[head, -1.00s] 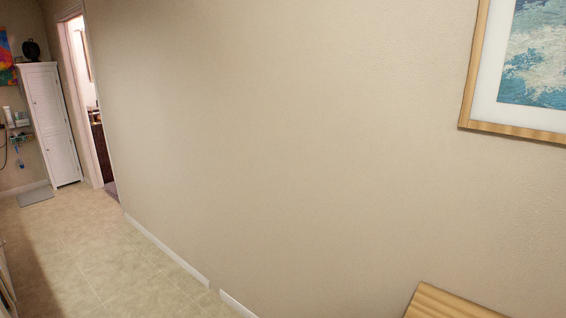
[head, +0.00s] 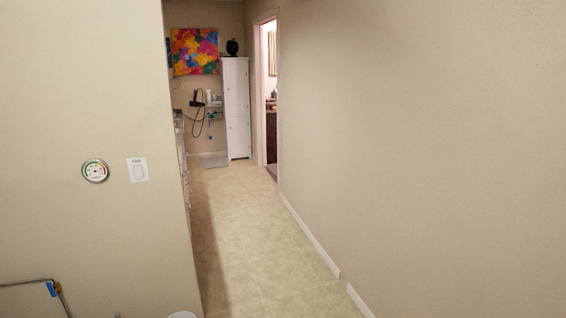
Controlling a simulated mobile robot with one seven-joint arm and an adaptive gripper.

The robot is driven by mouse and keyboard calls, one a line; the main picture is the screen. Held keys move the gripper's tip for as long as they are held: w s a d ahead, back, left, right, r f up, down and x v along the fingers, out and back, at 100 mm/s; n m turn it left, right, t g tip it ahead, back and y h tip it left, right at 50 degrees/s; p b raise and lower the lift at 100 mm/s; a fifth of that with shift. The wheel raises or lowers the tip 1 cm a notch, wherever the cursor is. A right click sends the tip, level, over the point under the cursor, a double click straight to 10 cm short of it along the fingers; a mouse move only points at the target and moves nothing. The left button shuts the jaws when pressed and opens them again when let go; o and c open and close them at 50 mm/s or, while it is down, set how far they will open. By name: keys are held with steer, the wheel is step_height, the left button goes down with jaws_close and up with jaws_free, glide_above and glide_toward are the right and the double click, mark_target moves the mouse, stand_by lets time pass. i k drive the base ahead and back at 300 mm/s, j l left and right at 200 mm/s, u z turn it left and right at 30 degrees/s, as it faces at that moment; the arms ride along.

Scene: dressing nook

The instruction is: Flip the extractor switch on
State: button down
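A white wall switch plate (head: 138,169) with a single rocker is on the near left wall in the head view. A small dark label sits above its rocker; the lettering is too small to read surely, and I cannot tell which way the rocker is set. A round dial gauge (head: 95,171) with a coloured scale hangs just left of the plate. My gripper is not in view.
A tiled corridor floor (head: 238,225) runs clear between the left wall's corner and the long right wall. A white cabinet (head: 236,108), a colourful painting (head: 195,51) and an open doorway (head: 266,90) are at the far end. A metal rail (head: 22,283) shows at lower left.

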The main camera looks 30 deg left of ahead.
mark_target(138, 171)
steer(key=u, duration=2.15)
steer(key=i+l, duration=0.1)
steer(key=i, duration=1.45)
steer(key=i+l+u, duration=0.1)
steer(key=i, duration=0.65)
steer(key=k+l, duration=0.15)
steer(key=i+j, duration=0.1)
steer(key=i, duration=0.1)
